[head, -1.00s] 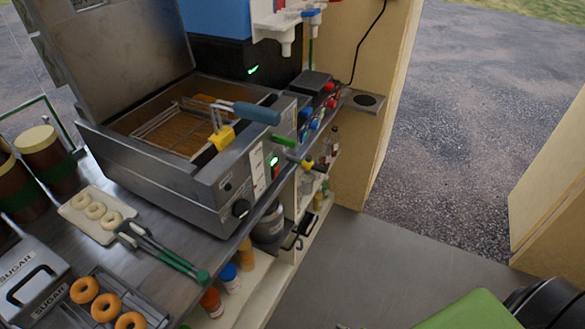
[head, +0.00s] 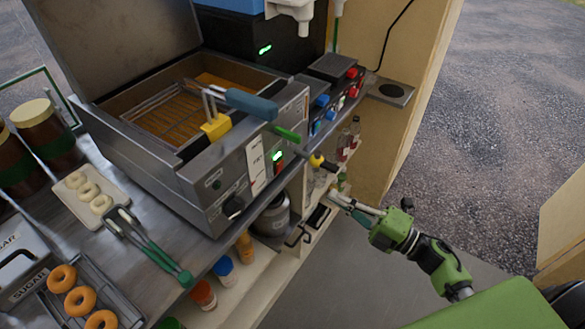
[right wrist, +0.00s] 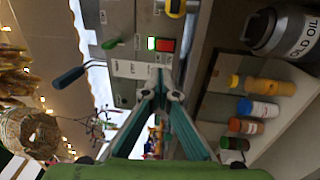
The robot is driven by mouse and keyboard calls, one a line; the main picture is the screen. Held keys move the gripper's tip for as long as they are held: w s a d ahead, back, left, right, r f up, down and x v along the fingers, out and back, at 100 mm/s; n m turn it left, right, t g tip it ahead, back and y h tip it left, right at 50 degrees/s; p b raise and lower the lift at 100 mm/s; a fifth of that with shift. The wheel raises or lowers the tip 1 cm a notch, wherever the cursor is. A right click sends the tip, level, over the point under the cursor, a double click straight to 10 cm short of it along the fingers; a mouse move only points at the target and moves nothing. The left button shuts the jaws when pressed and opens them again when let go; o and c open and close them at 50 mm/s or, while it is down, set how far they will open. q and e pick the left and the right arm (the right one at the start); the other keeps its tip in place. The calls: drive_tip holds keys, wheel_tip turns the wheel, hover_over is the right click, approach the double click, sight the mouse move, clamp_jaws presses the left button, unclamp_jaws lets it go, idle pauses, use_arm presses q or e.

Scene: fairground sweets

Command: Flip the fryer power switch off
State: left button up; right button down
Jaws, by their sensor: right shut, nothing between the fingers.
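The fryer (head: 150,160) stands on the counter with its lid up. On its front panel is the power switch (head: 278,161), with a lit green part and a red part. In the right wrist view the switch (right wrist: 160,45) shows just beyond the fingertips, beside a white label. My right gripper (head: 335,195) is shut and empty, to the right of and below the switch in the head view, apart from it. Its shut fingertips (right wrist: 161,88) point toward the fryer's front panel in the wrist view. My left gripper is in neither view now.
A basket with a blue handle (head: 252,104) sits in the fryer, and a yellow-and-black handle (head: 318,161) juts out near the switch. Green-handled tongs (head: 165,260) lie on the counter. An oil pot (head: 272,215) and bottles stand on the shelf below. The floor at right is open.

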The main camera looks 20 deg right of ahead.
drive_tip(key=p, duration=0.4)
approach(281, 164)
drive_tip(key=x, duration=0.6)
drive_tip(key=shift+w+a+f, duration=0.1)
drive_tip(key=shift+w+a, duration=0.25)
drive_tip(key=shift+w, duration=0.05)
drive_tip(key=shift+w+a+r+p, duration=0.15)
drive_tip(key=shift+r+p, duration=0.25)
drive_tip(key=shift+p, duration=0.7)
drive_tip(key=shift+f, duration=0.25)
